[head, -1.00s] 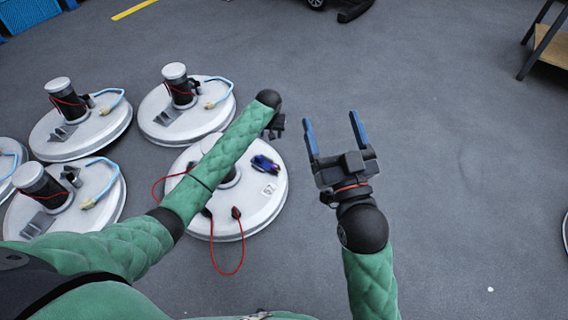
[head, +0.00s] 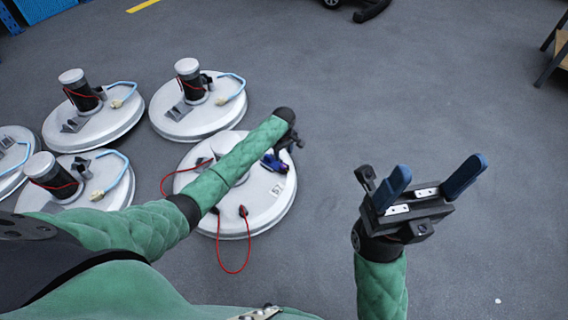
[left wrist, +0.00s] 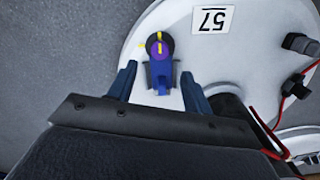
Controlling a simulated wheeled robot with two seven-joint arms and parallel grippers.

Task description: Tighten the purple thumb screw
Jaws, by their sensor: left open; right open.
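The purple thumb screw (left wrist: 158,46) with yellow marks sits on a blue clamp (left wrist: 162,80) near the rim of the white tank lid (left wrist: 250,62). In the head view the purple and blue fitting (head: 275,163) shows just below my left wrist. My left gripper (left wrist: 158,86) is open, with one finger on each side of the clamp and the screw beyond the fingertips. In the head view my left gripper (head: 294,138) is mostly hidden by its wrist. My right gripper (head: 440,168) is open and empty, raised over bare floor at the right.
A red cable (head: 220,255) hangs over the lid's front edge, and a label reading 57 (left wrist: 211,19) is beside the screw. Several similar lids with black cylinders (head: 85,97) stand at the left. The floor to the right is clear; a shelf (head: 555,50) stands far right.

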